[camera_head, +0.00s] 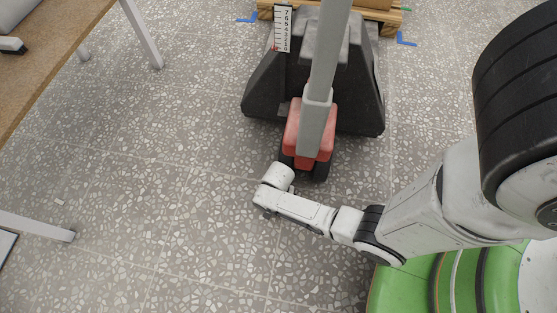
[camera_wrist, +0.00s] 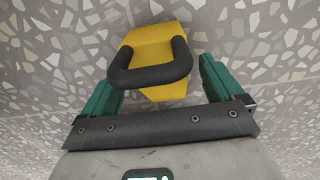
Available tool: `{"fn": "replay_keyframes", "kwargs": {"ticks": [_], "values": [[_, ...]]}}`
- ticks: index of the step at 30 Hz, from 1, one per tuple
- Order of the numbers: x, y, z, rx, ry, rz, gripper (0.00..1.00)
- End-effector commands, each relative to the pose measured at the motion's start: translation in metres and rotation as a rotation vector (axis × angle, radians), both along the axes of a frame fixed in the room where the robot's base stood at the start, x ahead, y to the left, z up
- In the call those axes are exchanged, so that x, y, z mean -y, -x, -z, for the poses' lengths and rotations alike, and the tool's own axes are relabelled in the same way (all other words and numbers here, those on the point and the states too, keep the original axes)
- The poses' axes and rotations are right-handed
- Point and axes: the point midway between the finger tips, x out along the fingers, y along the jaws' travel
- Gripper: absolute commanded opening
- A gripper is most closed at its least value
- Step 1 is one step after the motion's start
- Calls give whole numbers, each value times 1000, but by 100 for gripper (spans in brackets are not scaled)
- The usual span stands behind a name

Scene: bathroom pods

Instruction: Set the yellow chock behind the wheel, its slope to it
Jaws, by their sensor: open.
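The yellow chock (camera_wrist: 158,40) with its black loop handle (camera_wrist: 150,76) lies on the speckled floor in the wrist view. My gripper (camera_wrist: 157,72) is open, with one green finger on either side of the handle. I cannot tell whether a finger touches it. In the head view the chock and my fingers are hidden under my wrist. Small black wheels (camera_head: 320,172) show under a red pallet jack (camera_head: 317,125), just beyond my wrist. Which way the chock's slope faces the wheel is unclear.
The jack's grey handle (camera_head: 323,65) rises in front of a dark grey moulded block (camera_head: 357,95) with a number scale (camera_head: 282,28). A wooden pallet (camera_head: 386,14) stands behind. A table (camera_head: 50,45) is at the left. The floor (camera_head: 170,190) between is clear.

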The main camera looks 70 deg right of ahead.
Motion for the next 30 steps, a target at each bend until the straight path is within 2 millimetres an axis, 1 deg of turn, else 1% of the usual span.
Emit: {"fn": "replay_keyframes", "kwargs": {"ticks": [1,6,12,16,22,23,26,29,30], "values": [[0,0,-14,1,0,1,94],[0,0,-48,1,0,1,94],[0,0,-84,0,0,1,94],[0,0,-99,-1,-1,1,94],[-1,0,-112,1,1,-19,94],[-1,-1,-115,2,2,-37,94],[-2,-3,-136,13,8,-157,94],[-6,-4,-172,26,19,-364,94],[-8,-3,-189,31,24,-462,94]]}}
